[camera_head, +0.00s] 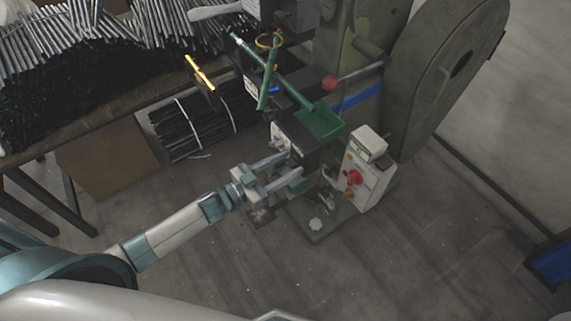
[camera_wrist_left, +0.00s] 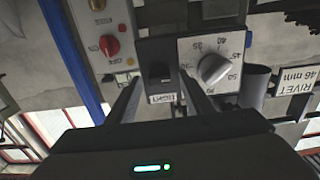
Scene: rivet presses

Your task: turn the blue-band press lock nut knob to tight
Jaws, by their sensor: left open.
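The press (camera_head: 362,40) with the blue band (camera_head: 355,98) stands right of centre in the head view. My left gripper (camera_head: 289,166) reaches its front from the lower left, open, with its fingers pointing at a dark block (camera_head: 305,156). In the left wrist view the fingers (camera_wrist_left: 160,77) are apart, on either side of a black part (camera_wrist_left: 156,52) with a label reading TIGHT (camera_wrist_left: 162,98). I cannot tell whether they touch it, or make out the lock nut knob's exact turn. My right gripper is not in view.
A numbered dial (camera_wrist_left: 213,48) with a silver pointer knob (camera_wrist_left: 214,69) is close to the right finger. A control box (camera_head: 367,178) with red knobs stands right of the gripper. Green guards (camera_head: 320,122) are above it. A rod-laden table (camera_head: 70,95) is left; the front floor is clear.

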